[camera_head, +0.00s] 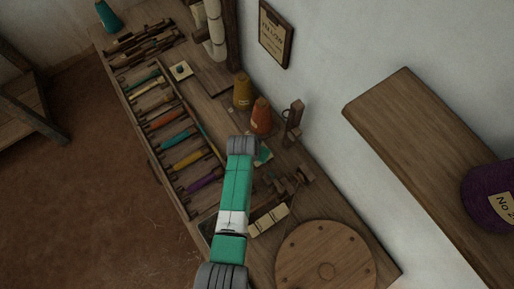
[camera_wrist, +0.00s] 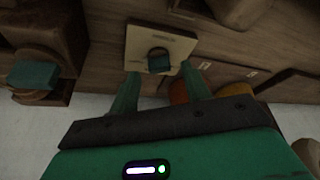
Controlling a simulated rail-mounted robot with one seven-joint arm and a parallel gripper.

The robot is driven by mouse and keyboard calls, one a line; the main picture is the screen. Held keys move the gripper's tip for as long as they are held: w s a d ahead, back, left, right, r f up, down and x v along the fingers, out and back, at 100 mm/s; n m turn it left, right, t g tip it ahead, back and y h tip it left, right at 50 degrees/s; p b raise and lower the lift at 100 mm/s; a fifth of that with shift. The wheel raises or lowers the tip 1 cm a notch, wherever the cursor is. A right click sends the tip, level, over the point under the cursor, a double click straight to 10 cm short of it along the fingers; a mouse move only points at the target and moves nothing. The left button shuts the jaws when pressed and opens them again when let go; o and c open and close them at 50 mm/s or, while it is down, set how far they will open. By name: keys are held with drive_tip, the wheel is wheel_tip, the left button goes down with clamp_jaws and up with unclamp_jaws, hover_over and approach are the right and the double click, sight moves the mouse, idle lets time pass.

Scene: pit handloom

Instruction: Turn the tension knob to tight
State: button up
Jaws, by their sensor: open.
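The tension knob (camera_wrist: 159,60) is a small dark knob with a teal face on a square cream plate (camera_wrist: 175,35), upper middle of the wrist view. The plate has faint lettering along its edge that I cannot read. My gripper (camera_wrist: 160,70) is open. Its two green fingers stand apart, with tips over the plate's lower edge and to either side of the knob, which sits about between them. A gap shows on each side; depth is hard to judge. In the head view my arm hides most of the gripper and knob; only a small cream and green patch shows beside the wrist.
Wooden pegs and blocks (camera_head: 285,185) and a round wooden disc (camera_head: 325,260) lie nearer. A tray of colored shuttles (camera_head: 172,117) lies to the left. A shelf (camera_head: 430,150) juts out at right.

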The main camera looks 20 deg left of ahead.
drive_tip(key=p+v, duration=0.2)
drive_tip(key=v, duration=0.4)
drive_tip(key=shift+r, duration=0.25)
drive_tip(key=shift+s, duration=0.1)
